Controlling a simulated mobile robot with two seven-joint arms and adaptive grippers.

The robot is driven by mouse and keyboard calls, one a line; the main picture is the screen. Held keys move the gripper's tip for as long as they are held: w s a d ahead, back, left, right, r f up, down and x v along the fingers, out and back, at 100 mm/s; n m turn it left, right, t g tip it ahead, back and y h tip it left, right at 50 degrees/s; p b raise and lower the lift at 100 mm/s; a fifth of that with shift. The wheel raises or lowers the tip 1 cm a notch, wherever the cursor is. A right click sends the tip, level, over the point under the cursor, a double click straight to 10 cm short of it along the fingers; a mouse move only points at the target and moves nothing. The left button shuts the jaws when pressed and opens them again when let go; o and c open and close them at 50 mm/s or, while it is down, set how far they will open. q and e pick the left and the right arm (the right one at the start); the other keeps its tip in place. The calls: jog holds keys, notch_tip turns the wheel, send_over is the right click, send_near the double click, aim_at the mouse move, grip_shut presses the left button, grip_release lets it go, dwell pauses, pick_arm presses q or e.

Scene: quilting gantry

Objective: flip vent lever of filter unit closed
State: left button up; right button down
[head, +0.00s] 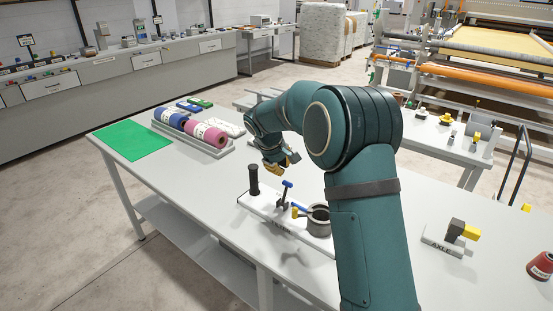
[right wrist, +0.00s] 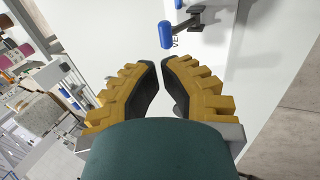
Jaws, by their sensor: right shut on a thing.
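The filter unit (head: 268,218) is a pale base plate on the table, partly hidden by my right arm. It carries a black upright handle (head: 253,180), a grey ring-shaped housing (head: 318,221) and a yellow-ended lever (head: 296,211). The blue-tipped vent lever (head: 287,184) stands up on a dark stem, slightly tilted. Its blue tip (right wrist: 165,35) shows in the right wrist view beside the letters "VE", just beyond my fingertips and apart from them. My right gripper (head: 284,166) is above and behind the lever. Its fingers (right wrist: 161,62) are drawn close together; whatever is between them cannot be made out. My left gripper is out of view.
A tray of blue and pink rolls (head: 205,133) and a green mat (head: 133,140) lie at the left of the table. The table left of the unit is clear.

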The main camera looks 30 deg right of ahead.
aim_at(285, 181)
jog(key=b+x, duration=0.1)
jog(key=x, duration=0.5)
jog(key=shift+w+d+f+p, duration=0.25)
jog(key=shift+d+f+p, duration=0.35)
jog(key=shift+d, duration=0.2)
jog(key=shift+f, duration=0.1)
jog(key=shift+a, duration=0.15)
